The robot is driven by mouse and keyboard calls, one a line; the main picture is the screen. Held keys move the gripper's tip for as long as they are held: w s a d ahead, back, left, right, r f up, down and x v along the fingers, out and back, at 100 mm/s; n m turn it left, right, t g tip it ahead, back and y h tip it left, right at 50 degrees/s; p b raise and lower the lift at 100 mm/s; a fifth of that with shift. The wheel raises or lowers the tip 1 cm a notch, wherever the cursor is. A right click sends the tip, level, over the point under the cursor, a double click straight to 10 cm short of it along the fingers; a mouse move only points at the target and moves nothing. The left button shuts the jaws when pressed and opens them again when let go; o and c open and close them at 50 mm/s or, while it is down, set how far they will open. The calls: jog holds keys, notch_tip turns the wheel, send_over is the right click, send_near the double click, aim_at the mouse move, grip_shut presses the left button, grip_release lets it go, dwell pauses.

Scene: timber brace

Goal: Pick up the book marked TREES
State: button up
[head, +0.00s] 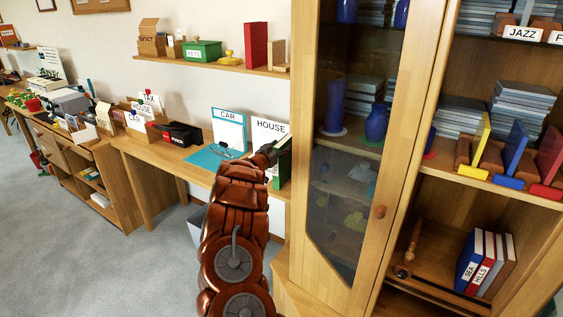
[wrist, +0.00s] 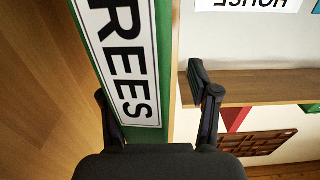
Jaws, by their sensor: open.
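The green book marked TREES shows large in the wrist view (wrist: 165,60); its white label reads "REES", with the start cut off at the top edge. In the head view the green book (head: 283,168) stands upright at the right end of the desk, partly hidden by my gripper (head: 277,149). In the wrist view my gripper (wrist: 150,88) is open, one finger at the book's left edge and the other to its right with a gap. I cannot tell whether the left finger touches it.
A HOUSE sign (head: 268,128) and a CAR sign (head: 228,128) stand behind on the desk, with glasses on a teal mat (head: 208,158). A glass-door cabinet (head: 335,215) rises close on the right. A wall shelf (head: 215,66) holds a red book (head: 256,46) above.

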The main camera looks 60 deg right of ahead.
jog(key=shift+d, duration=0.1)
grip_shut()
dwell(0.5)
